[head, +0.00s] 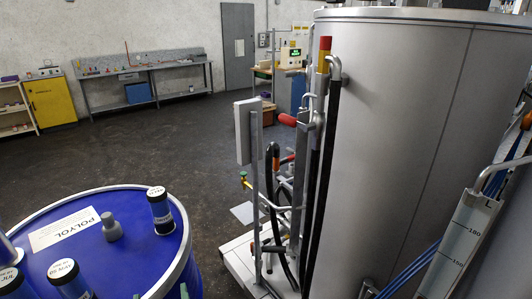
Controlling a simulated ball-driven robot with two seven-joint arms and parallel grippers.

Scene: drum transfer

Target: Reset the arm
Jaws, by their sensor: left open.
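My left gripper (159,294) barely shows at the bottom edge. Only two small greenish fingertips are visible, set apart with nothing seen between them, so it is open. They are in front of the blue drum (183,262) at the lower left; the rest of the hand and arm is cut off. The drum has a white POLYOL label (64,229) on its lid. My right gripper is not in view.
A workbench (145,72) and yellow cabinet (51,100) stand behind.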

